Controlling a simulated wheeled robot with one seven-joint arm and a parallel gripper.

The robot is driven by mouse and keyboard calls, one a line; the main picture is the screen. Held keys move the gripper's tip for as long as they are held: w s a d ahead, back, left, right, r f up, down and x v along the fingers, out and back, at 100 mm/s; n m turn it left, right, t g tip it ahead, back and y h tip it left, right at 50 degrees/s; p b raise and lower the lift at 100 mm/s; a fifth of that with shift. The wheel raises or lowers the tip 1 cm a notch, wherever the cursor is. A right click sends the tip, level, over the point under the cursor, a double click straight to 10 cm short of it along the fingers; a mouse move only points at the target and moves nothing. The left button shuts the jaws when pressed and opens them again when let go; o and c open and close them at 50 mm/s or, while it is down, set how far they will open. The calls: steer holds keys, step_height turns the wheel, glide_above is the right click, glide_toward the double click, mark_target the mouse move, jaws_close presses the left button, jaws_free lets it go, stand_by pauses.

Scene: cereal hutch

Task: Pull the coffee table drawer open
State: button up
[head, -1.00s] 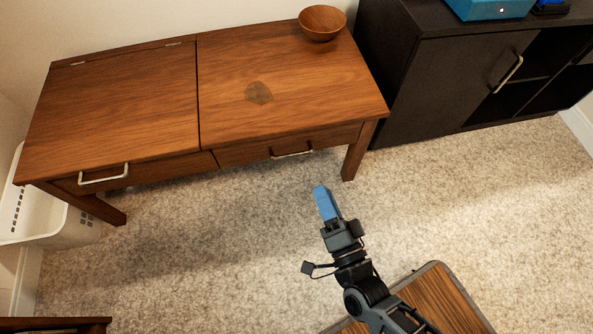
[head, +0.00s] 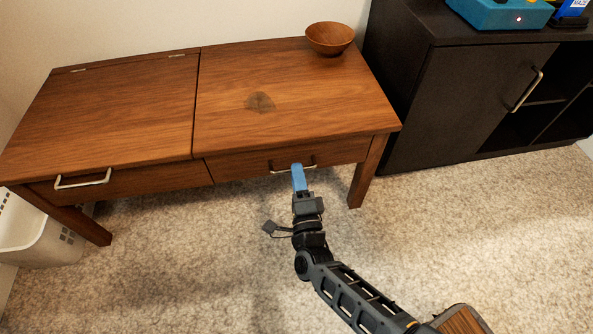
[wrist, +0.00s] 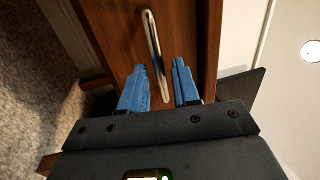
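The wooden coffee table (head: 225,95) has two drawer fronts, each with a metal bar handle. My gripper (head: 298,172) with blue fingers is at the right drawer (head: 240,162), in front of its handle (head: 279,170). In the wrist view the silver handle (wrist: 151,42) runs lengthwise, and its near end lies between the two spread blue fingertips of my gripper (wrist: 160,75). The fingers are apart and not closed on it. I cannot tell whether they touch the drawer front. The drawer looks shut. The left drawer (head: 135,181) has its own handle (head: 83,180).
A wooden bowl (head: 330,38) sits on the table's back right. A dark cabinet (head: 455,95) stands to the right, with a blue box (head: 500,10) on top. A white basket (head: 40,240) is at the left. Carpet in front of the table is clear.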

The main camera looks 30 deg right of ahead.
steer(key=shift+x, duration=1.05)
jaws_close()
